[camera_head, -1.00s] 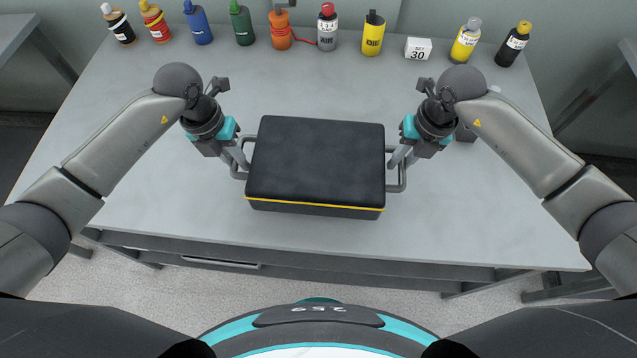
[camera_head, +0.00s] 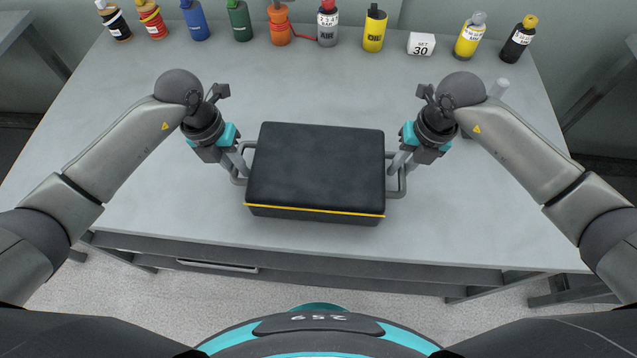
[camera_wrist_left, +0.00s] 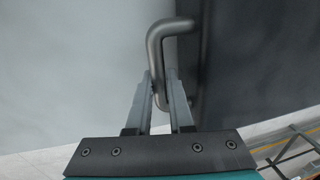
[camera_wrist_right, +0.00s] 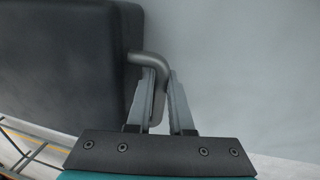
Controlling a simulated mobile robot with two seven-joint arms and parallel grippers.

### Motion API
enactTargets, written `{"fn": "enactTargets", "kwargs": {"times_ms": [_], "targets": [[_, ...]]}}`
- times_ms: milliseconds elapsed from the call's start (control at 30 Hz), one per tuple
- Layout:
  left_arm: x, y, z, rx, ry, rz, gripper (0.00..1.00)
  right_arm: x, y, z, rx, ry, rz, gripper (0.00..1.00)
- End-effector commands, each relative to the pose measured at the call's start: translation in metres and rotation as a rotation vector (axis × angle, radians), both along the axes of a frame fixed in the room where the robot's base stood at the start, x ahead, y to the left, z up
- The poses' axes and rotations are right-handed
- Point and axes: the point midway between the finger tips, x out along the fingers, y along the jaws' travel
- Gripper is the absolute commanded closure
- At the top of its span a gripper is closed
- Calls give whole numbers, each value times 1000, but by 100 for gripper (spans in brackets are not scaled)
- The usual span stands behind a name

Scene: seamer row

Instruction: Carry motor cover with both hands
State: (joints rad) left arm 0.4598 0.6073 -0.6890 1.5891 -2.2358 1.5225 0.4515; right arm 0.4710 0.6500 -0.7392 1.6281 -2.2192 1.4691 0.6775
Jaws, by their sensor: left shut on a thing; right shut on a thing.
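The motor cover (camera_head: 316,165) is a black box with a yellow stripe along its lower front edge and a grey bar handle on each side. It is between my two grippers in the head view, over the grey table. My left gripper (camera_head: 243,172) is shut on its left handle, which also shows in the left wrist view (camera_wrist_left: 158,50). My right gripper (camera_head: 393,170) is shut on its right handle, seen in the right wrist view (camera_wrist_right: 150,62). The cover looks about level, with a slight tilt in the picture. Whether its underside touches the table is hidden.
Several bottles stand along the table's back edge, among them a blue one (camera_head: 196,20), an orange one (camera_head: 280,25) and a yellow one (camera_head: 374,30). A white "SET 30" block (camera_head: 421,44) is among them. The table (camera_head: 330,92) is clear between them and the cover.

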Motion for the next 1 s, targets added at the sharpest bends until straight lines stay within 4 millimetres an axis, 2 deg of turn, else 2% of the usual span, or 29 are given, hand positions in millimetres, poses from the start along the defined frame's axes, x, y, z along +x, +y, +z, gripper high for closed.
{"fn": "enactTargets", "kwargs": {"times_ms": [133,167,400,733,1000], "targets": [[1,0,-7,0,-3,1,100,1,0,-7,0,-2,0,100],[0,1,-6,1,0,1,77,0,0,-6,-1,0,0,77],[0,0,-5,1,0,0,50,0,0,-5,-1,0,0,50],[1,1,0,0,-2,-1,50,0,0,-5,1,0,0,50],[2,9,38,1,-5,0,50,0,1,-5,1,-1,0,50]]}}
